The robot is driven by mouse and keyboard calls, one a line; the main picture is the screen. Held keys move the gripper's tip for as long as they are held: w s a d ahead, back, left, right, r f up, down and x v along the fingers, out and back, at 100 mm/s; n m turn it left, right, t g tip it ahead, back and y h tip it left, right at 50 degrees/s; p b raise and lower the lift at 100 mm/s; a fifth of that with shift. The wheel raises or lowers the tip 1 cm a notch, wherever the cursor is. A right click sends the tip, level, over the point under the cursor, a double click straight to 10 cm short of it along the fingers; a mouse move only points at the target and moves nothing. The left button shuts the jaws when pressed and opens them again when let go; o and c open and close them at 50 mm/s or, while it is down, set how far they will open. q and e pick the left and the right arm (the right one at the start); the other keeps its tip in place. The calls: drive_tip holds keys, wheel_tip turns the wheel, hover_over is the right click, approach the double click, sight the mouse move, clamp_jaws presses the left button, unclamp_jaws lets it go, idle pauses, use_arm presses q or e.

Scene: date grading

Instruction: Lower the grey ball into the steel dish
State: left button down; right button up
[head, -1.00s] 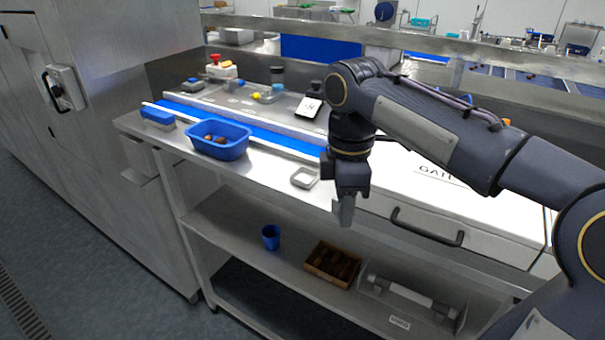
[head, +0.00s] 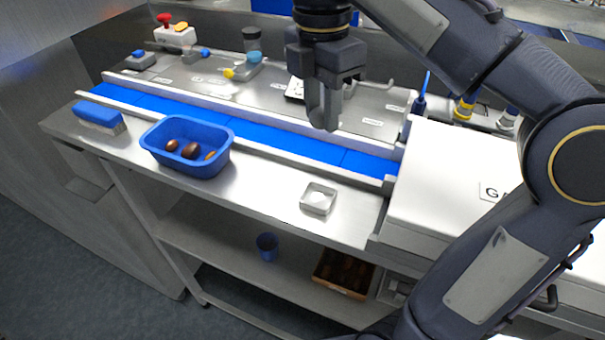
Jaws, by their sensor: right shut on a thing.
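The steel dish (head: 319,199) is a small square shallow dish on the steel bench, in front of the blue belt and left of the white box. My left gripper is not in view.
A blue tub (head: 187,146) with several dates and a blue brush (head: 99,117) stand on the bench to the left. The blue belt (head: 262,134) has raised rails. A crate (head: 343,274) and a blue cup (head: 267,247) are on the lower shelf.

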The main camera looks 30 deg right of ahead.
drive_tip(key=shift+s+f, duration=0.15)
drive_tip(key=shift+f, duration=0.15)
hover_over(318, 201)
wheel_tip(318, 201, down, 7)
drive_tip(key=f+b, duration=0.2)
drive_tip(key=shift+w+d+f+b, duration=0.1)
drive_tip(key=shift+w+f+b, duration=0.1)
drive_tip(key=shift+b, duration=0.2)
drive_tip(key=shift+r, duration=0.1)
drive_tip(key=shift+f, duration=0.2)
drive_tip(key=shift+f+b, duration=0.4)
drive_tip(key=shift+f, duration=0.1)
drive_tip(key=shift+f+b, duration=0.85)
drive_tip(key=shift+f, duration=0.4)
idle(0.7)
drive_tip(key=shift+s+f+b, duration=0.1)
drive_tip(key=shift+f+b, duration=0.5)
drive_tip(key=shift+f, duration=0.2)
idle(0.4)
